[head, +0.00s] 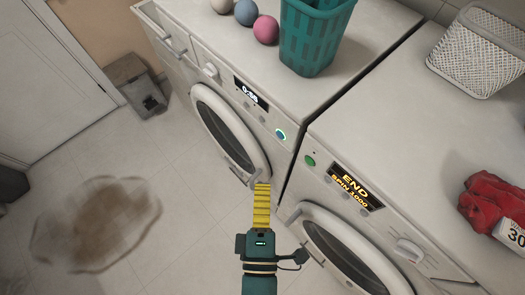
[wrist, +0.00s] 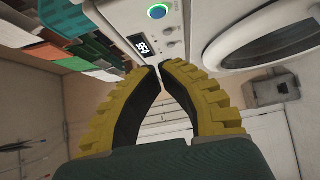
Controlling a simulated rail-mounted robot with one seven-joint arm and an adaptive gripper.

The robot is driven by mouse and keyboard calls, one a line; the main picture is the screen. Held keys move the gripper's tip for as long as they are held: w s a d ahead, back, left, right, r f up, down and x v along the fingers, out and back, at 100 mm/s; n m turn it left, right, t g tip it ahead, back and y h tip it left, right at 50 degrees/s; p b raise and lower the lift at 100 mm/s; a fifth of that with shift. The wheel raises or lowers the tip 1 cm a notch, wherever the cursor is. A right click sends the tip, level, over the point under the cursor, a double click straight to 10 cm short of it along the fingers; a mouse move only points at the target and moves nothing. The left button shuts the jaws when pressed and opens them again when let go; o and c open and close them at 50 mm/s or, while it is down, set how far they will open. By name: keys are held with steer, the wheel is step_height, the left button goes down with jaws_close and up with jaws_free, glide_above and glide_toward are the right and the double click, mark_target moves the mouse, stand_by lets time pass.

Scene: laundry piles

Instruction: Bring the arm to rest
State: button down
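My gripper (head: 263,187) hangs in front of the machines, over the gap between the two washer doors in the head view. Its yellow ribbed fingers also fill the middle of the wrist view (wrist: 159,67). The fingertips come together there with nothing seen between them, so it is shut and empty. In the head view the fingers are seen edge on.
The left machine (head: 185,55) carries a teal basket (head: 312,40) and several balls (head: 265,30). The right machine (head: 400,130) carries a woven basket (head: 478,52) and a red bag (head: 492,203). A brown stain (head: 97,222) marks the floor. Both round doors look closed.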

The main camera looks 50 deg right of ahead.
stand_by(0.4)
steer(key=w+d+r+m+t+y, duration=0.1)
steer(key=w+r+m+t, duration=0.2)
steer(key=r, duration=0.5)
steer(key=w+d+r+m+y, duration=0.1)
steer(key=w+r+m, duration=0.3)
steer(key=r, duration=0.4)
steer(key=w+d+r+m+t+y, duration=0.1)
steer(key=w+r+m+t, duration=0.2)
steer(key=r, duration=0.5)
steer(key=w+a+r+n+t+y+p, duration=0.1)
steer(key=a+r+t+y+p, duration=0.25)
steer(key=a+r+y, duration=0.6)
step_height(320, 180, up, 28)
steer(key=p, duration=2.7)
steer(key=shift+w+d+t, duration=0.2)
steer(key=shift+t, duration=0.15)
steer(key=shift+y, duration=0.25)
